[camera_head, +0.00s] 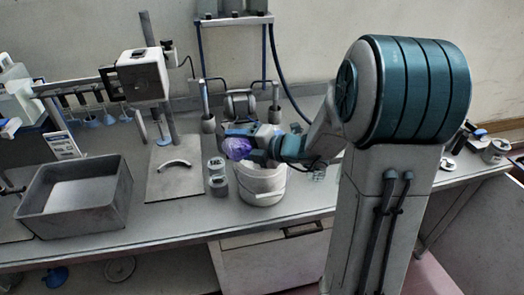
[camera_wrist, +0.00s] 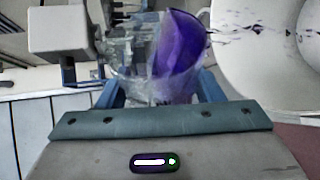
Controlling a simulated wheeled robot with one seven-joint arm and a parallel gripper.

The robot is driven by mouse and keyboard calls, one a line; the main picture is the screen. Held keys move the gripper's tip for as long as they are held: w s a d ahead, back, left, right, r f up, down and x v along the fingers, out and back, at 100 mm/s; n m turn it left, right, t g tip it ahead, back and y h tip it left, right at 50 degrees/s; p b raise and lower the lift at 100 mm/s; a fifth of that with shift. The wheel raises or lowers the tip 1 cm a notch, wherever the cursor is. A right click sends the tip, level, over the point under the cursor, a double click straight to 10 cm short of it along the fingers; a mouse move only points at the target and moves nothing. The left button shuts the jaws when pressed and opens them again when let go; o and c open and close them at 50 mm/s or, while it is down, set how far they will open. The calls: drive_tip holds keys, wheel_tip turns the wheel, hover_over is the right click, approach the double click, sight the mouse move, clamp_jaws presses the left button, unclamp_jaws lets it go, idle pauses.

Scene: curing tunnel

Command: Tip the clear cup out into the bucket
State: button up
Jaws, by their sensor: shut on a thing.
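My gripper (camera_head: 254,142) is shut on the clear cup (camera_wrist: 124,62), holding it in the air above the left part of the white bucket (camera_head: 262,188). In the head view the cup (camera_head: 237,148) shows as a small purple shape at the fingertips. In the wrist view it is see-through between my blue fingers, with purple contents (camera_wrist: 180,45) at its right side. The cup looks tilted, but its exact angle is unclear. The bucket stands upright on the bench, and its inside is mostly hidden by my gripper. I cannot tell whether anything has fallen into it.
Two small stacked jars (camera_head: 217,180) stand just left of the bucket. A grey stand (camera_head: 175,182) with a white box-shaped head and a large grey bin (camera_head: 78,205) are farther left. A pipe frame (camera_head: 240,95) rises behind the bucket.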

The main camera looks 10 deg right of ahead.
drive_tip(key=shift+w+d+r+m+p, duration=0.2)
drive_tip(key=shift+d+m+p, duration=0.1)
drive_tip(key=shift+d, duration=0.05)
idle(0.4)
drive_tip(key=shift+w+d+f+m+y+p, duration=0.2)
drive_tip(key=shift+f+m+y+p, duration=0.25)
drive_tip(key=shift+m+p, duration=0.35)
drive_tip(key=shift+w+d+f+m+y+p, duration=0.1)
drive_tip(key=shift+d+f+m+y+p, duration=0.3)
drive_tip(key=shift+p, duration=0.6)
idle(0.6)
drive_tip(key=shift+w+d+r+m+y+p, duration=0.15)
drive_tip(key=shift+r+m+y+p, duration=0.3)
drive_tip(key=shift+p, duration=0.7)
drive_tip(key=shift+w+d+r+m+y+p, duration=0.1)
drive_tip(key=shift+r+m+p, duration=0.1)
drive_tip(key=shift+m+p, duration=0.7)
